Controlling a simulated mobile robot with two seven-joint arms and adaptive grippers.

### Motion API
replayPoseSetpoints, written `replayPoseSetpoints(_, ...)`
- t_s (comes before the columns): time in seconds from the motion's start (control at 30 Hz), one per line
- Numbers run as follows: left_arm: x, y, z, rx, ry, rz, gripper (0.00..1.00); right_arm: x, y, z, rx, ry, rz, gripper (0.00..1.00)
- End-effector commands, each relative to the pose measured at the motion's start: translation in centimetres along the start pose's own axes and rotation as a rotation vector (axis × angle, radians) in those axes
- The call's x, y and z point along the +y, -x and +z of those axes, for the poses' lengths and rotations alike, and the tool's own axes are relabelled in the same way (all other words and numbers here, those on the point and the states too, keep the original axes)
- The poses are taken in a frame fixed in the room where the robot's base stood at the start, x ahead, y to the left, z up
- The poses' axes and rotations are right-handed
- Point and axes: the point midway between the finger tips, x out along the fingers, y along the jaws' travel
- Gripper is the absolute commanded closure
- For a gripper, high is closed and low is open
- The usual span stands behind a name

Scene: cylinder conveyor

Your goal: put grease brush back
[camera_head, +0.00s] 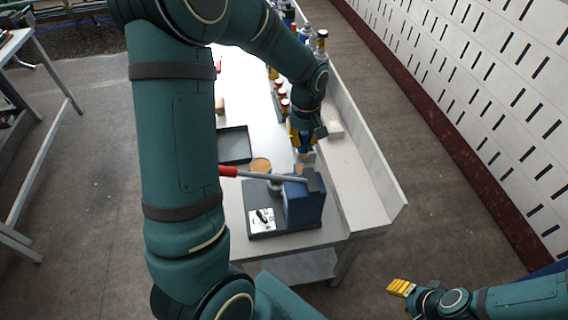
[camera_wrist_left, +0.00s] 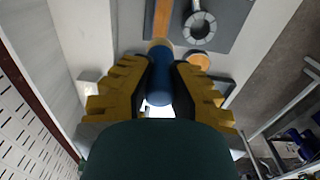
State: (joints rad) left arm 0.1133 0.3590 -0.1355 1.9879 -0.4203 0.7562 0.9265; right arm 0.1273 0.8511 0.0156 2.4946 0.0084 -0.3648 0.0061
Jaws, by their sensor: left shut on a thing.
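My left gripper (camera_head: 304,148) is above the right side of the workbench, behind the blue press. In the left wrist view its yellow fingers (camera_wrist_left: 158,92) are shut on a blue rounded handle (camera_wrist_left: 158,78), which looks like the grease brush. A tan end (camera_wrist_left: 160,44) shows beyond the handle; bristles are not clear. A round tin with a tan top (camera_head: 260,165) stands on the bench left of the gripper and also shows in the left wrist view (camera_wrist_left: 197,61). My right gripper (camera_head: 401,287) is low at the right, off the bench; its opening is unclear.
The blue press (camera_head: 304,203) with a red-handled lever (camera_head: 229,171) stands on a dark base at the near bench end. A dark tray (camera_head: 234,146) lies left. Red-capped bottles (camera_head: 282,104) stand farther back. A raised ledge (camera_head: 362,180) borders the right side.

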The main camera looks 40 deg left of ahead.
Motion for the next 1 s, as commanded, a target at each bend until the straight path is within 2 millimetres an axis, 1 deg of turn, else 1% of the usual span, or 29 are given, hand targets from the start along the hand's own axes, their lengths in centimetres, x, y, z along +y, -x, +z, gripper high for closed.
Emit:
replayPoseSetpoints(0.1, -0.1, 0.0, -0.1, -0.001, 0.005, 0.000, 1.00, 0.0, 0.0, 0.0, 0.000, 0.000, 0.000, 0.53)
replayPoseSetpoints(0.17, -0.5, -0.2, -0.4, -0.003, 0.024, 0.000, 1.00, 0.0, 0.1, 0.0, 0.000, 0.000, 0.000, 0.53)
replayPoseSetpoints(0.27, -2.2, -0.9, -1.6, -0.011, 0.100, 0.002, 1.00, -0.1, 0.3, -0.1, 0.001, -0.001, 0.000, 0.53)
replayPoseSetpoints(0.37, -5.2, -2.1, -3.6, -0.021, 0.232, 0.006, 1.00, -0.2, 0.6, -0.2, 0.004, -0.001, 0.000, 0.53)
replayPoseSetpoints(0.47, -9.1, -3.4, -5.7, -0.027, 0.394, 0.010, 1.00, -0.3, 0.9, -0.4, 0.007, -0.002, 0.001, 0.53)
replayPoseSetpoints(0.5, -10.8, -4.0, -6.5, -0.026, 0.460, 0.011, 1.00, -0.4, 1.0, -0.4, 0.009, -0.002, 0.001, 0.53)
replayPoseSetpoints(0.57, -13.2, -4.7, -7.5, -0.025, 0.551, 0.011, 1.00, -0.5, 1.2, -0.5, 0.011, -0.003, 0.001, 0.53)
replayPoseSetpoints(0.6, -14.8, -5.1, -8.0, -0.022, 0.610, 0.012, 1.00, -0.5, 1.3, -0.6, 0.012, -0.003, 0.001, 0.53)
replayPoseSetpoints(0.7, -18.5, -6.1, -9.0, -0.014, 0.736, 0.010, 1.00, -0.6, 1.5, -0.7, 0.014, -0.004, 0.001, 0.53)
replayPoseSetpoints(0.8, -21.2, -6.8, -9.6, -0.006, 0.828, 0.007, 1.00, -0.6, 1.6, -0.8, 0.016, -0.005, 0.002, 0.53)
replayPoseSetpoints(0.83, -21.9, -6.9, -9.7, -0.003, 0.849, 0.006, 1.00, -0.6, 1.7, -0.8, 0.017, -0.005, 0.002, 0.53)
replayPoseSetpoints(0.9, -23.0, -7.2, -9.9, 0.001, 0.886, 0.005, 1.00, -0.6, 1.7, -0.8, 0.017, -0.005, 0.002, 0.53)
replayPoseSetpoints(1.0, -23.9, -7.8, -10.0, 0.004, 0.916, 0.003, 1.00, -0.6, 1.7, -0.8, 0.018, -0.005, 0.002, 0.53)
